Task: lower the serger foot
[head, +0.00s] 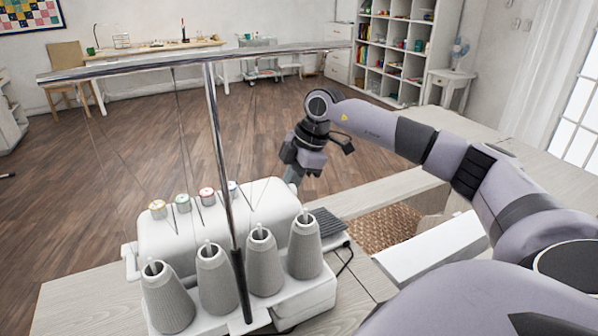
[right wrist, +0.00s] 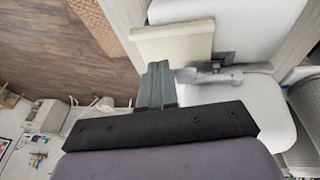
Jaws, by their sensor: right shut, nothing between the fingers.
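The white serger (head: 160,235) stands on the table in the head view, its back towards me, with several grey thread cones on it. My right arm reaches around its right end. My right gripper (head: 293,175) is shut and empty, pointing down at the far side, its tips partly hidden by the machine. In the right wrist view the shut fingers (right wrist: 158,84) are beside the serger's white body (right wrist: 235,110). A grey lever-like part (right wrist: 210,75) is just right of the fingers; I cannot tell if they touch. The serger foot cannot be made out. My left gripper is out of view.
A chrome thread stand (head: 215,130) rises in front of the serger. A dark ribbed pad (head: 328,222) with a cable lies right of it. A woven-looking area (head: 385,228) and a white panel (head: 425,250) are farther right. Open wooden floor (head: 110,150) lies beyond.

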